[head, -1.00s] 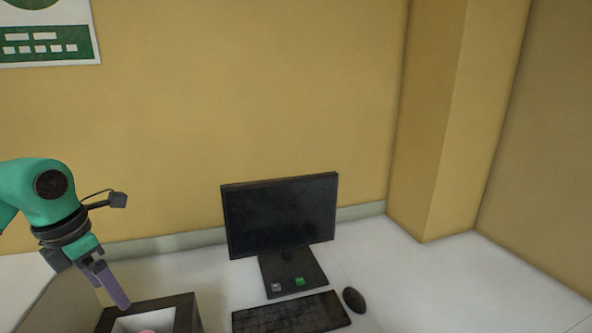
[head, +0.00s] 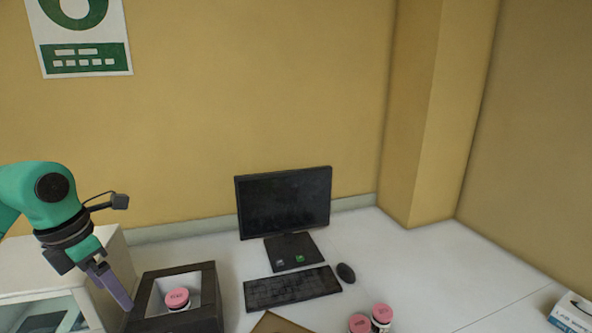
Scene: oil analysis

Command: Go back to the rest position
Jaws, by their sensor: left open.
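My left gripper (head: 116,289) comes in from the left and points down, with purple fingers and a green and black wrist. It is open, and nothing shows between its fingers. A jar with a pink lid (head: 177,297) stands inside the dark box, apart from the fingers. My right gripper is not in view.
A monitor (head: 284,202), keyboard (head: 291,288) and mouse (head: 345,272) stand on the white table. Two pink-lidded jars (head: 381,314) (head: 359,324) and a brown board edge (head: 279,324) are at the bottom. A blue-white box (head: 574,312) is at right. The table right of the mouse is clear.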

